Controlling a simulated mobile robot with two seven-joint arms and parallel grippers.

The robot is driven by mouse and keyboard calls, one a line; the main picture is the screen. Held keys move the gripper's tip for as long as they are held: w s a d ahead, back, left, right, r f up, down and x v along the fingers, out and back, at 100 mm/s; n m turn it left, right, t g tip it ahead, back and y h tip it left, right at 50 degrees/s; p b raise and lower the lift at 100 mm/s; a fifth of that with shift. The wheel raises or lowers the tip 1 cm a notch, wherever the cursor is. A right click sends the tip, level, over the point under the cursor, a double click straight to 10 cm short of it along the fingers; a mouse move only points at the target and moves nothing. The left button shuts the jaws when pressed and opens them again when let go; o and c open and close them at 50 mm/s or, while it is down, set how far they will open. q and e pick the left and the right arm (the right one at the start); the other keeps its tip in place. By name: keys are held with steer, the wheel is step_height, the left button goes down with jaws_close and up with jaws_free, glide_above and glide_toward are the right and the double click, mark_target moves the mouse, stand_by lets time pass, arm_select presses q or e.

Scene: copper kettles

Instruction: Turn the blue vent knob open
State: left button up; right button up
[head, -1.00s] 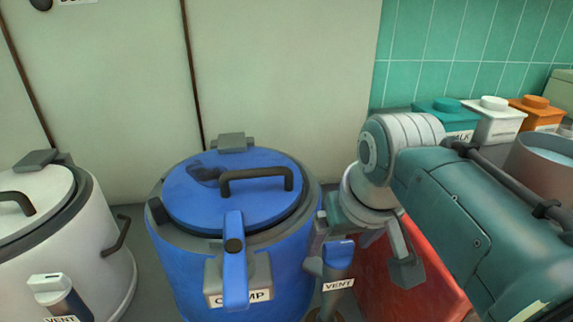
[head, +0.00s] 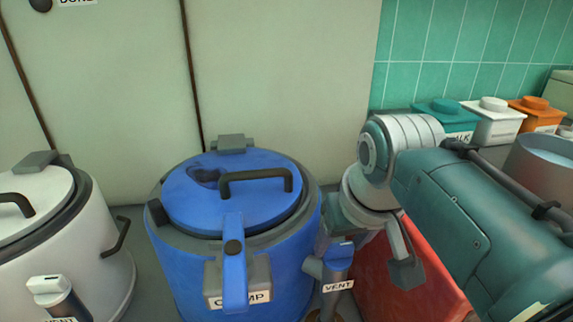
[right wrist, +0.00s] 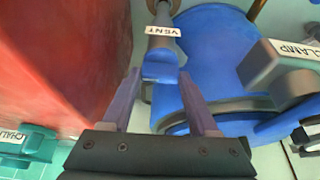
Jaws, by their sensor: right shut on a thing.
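The blue vent knob (head: 339,251) sits on top of a grey vent pipe with a VENT label, at the right side of the blue kettle (head: 275,265). In the right wrist view the knob (right wrist: 160,68) lies between the tips of my right gripper (right wrist: 162,82). My right gripper (head: 335,232) comes down on the knob from above and is shut on it; the fingers stand apart by about the knob's width. The exact contact is partly hidden in the head view. My left gripper is not in view.
A white kettle (head: 95,245) with its own white vent knob (head: 48,285) stands at the left. The blue kettle's clamp lever (head: 234,260) is close by. A red block (head: 390,275) stands right beside the vent. Lidded canisters (head: 490,120) stand behind at right.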

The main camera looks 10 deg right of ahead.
steer(key=shift+d+r+n+y+p, duration=0.15)
steer(key=shift+n+y+p, duration=0.25)
steer(key=shift+n+p, duration=0.6)
steer(key=shift+n+y+p, duration=0.3)
steer(key=shift+n, duration=0.5)
steer(key=shift+w+d+n+g+y, duration=0.1)
steer(key=shift+n+g+y, duration=0.25)
steer(key=shift+n, duration=0.55)
steer(key=n, duration=0.1)
steer(key=n+b, duration=0.1)
steer(key=shift+f+n+g+y, duration=0.3)
steer(key=shift+n+g+y, duration=0.05)
steer(key=shift+n, duration=0.05)
steer(key=shift+w+n+b, duration=0.1)
steer(key=shift+n+b, duration=0.5)
steer(key=shift+n, duration=0.3)
steer(key=n+g+b, duration=0.1)
steer(key=n+b, duration=0.2)
steer(key=b, duration=0.1)
steer(key=n+g+y+b, duration=0.1)
steer(key=n+g+b, duration=0.1)
steer(key=n+b, duration=0.2)
steer(key=shift+w+d+f+b, duration=0.1)
steer(key=shift+w+b, duration=0.05)
steer(key=shift+b, duration=0.3)
steer(key=shift+r+n+b, duration=0.2)
steer(key=shift+n+b, duration=0.4)
steer(key=shift+b, duration=0.15)
